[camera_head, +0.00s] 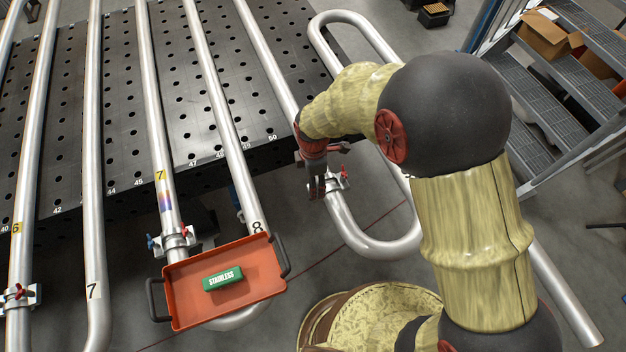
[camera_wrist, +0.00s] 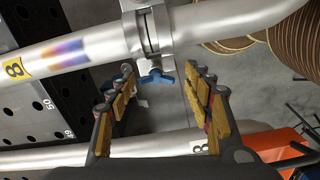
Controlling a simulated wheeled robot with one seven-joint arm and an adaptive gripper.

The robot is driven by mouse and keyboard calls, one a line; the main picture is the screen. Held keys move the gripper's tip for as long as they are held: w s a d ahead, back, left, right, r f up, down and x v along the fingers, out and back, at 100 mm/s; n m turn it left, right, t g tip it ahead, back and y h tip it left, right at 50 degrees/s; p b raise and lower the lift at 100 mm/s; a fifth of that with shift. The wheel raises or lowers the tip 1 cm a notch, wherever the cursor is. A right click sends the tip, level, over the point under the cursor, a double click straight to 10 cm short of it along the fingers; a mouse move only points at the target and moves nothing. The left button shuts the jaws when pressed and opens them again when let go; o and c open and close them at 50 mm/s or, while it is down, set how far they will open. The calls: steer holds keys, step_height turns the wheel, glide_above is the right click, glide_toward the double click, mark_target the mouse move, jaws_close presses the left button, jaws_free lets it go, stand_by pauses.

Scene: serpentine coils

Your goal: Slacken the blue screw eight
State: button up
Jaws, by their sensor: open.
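In the wrist view the blue screw (camera_wrist: 155,77) is a small wing-shaped handle on the underside of a metal clamp (camera_wrist: 148,32). The clamp sits around a steel tube (camera_wrist: 90,45) that carries a yellow 8 label (camera_wrist: 14,69). My gripper (camera_wrist: 158,70) is open, with one finger on each side of the blue screw; gaps show on both sides and I see no contact. In the head view my gripper (camera_head: 318,184) is beside the same clamp, whose red screw (camera_head: 344,175) shows; the blue screw is hidden there.
An orange tray (camera_head: 187,313) with a green STAINLESS block (camera_head: 222,279) is left of my gripper. Another clamp (camera_head: 177,240) with blue and red screws is on the 7 tube. A perforated black table (camera_head: 120,110) lies behind.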

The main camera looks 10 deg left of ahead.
steer(key=shift+o, duration=0.3)
steer(key=shift+w+a+r, duration=0.1)
steer(key=shift+w+r, duration=0.05)
steer(key=shift+w, duration=0.05)
steer(key=shift+r, duration=0.2)
step_height(320, 180, up, 12)
steer(key=shift+f, duration=0.25)
stand_by(0.4)
